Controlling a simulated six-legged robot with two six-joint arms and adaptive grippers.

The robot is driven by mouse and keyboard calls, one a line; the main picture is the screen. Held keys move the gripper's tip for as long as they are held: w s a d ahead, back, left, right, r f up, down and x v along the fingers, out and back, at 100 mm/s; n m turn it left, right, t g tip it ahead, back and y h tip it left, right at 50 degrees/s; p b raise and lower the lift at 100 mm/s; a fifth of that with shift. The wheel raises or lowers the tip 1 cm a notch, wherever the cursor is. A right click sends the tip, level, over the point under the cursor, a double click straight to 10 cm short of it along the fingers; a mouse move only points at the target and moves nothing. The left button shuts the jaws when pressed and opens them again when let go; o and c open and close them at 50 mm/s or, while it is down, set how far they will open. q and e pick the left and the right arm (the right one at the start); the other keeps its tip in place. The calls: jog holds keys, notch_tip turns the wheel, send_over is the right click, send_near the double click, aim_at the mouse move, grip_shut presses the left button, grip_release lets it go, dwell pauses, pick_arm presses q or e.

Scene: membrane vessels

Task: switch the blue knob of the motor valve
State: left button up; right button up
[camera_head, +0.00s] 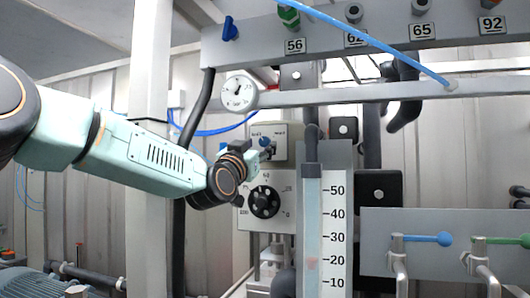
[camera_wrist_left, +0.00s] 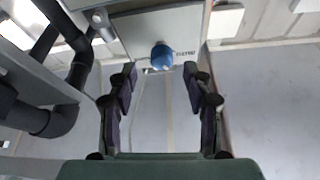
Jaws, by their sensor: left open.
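The motor valve (camera_head: 283,212) is a light grey box with a black round dial on its front and a smaller panel above. The blue knob (camera_head: 265,141) sits on that upper panel, partly covered by my left gripper (camera_head: 262,152). My left arm comes in from the left, and its gripper is close in front of the panel. In the left wrist view the blue knob (camera_wrist_left: 162,56) shows just beyond the fingertips, roughly midway between them. The left gripper (camera_wrist_left: 160,76) is open and empty, with its two fingers on either side. My right gripper is not in view.
A clear tube with a scale (camera_head: 312,230) stands right of the valve. A pressure gauge (camera_head: 239,92) hangs above left. A blue hose (camera_head: 375,40) crosses the top. Blue-handled (camera_head: 430,239) and green-handled valves (camera_head: 505,241) are at right. Black pipes (camera_wrist_left: 75,85) run at left in the wrist view.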

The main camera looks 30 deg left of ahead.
aim_at(263, 142)
pick_arm(q)
jog(key=shift+w+a+b, duration=0.35)
jog(key=shift+w+b, duration=0.15)
jog(key=shift+b, duration=0.6)
jog(key=shift+w+r+b, duration=0.2)
jog(key=shift+w+b, duration=0.1)
jog(key=shift+b, duration=0.35)
jog(key=shift+w+d+r+p, duration=0.1)
jog(key=shift+w+r+p, duration=0.55)
jog(key=shift+w+p, duration=0.15)
jog(key=shift+w, duration=0.3)
jog(key=shift+w+a, duration=0.1)
jog(key=shift+a, duration=0.15)
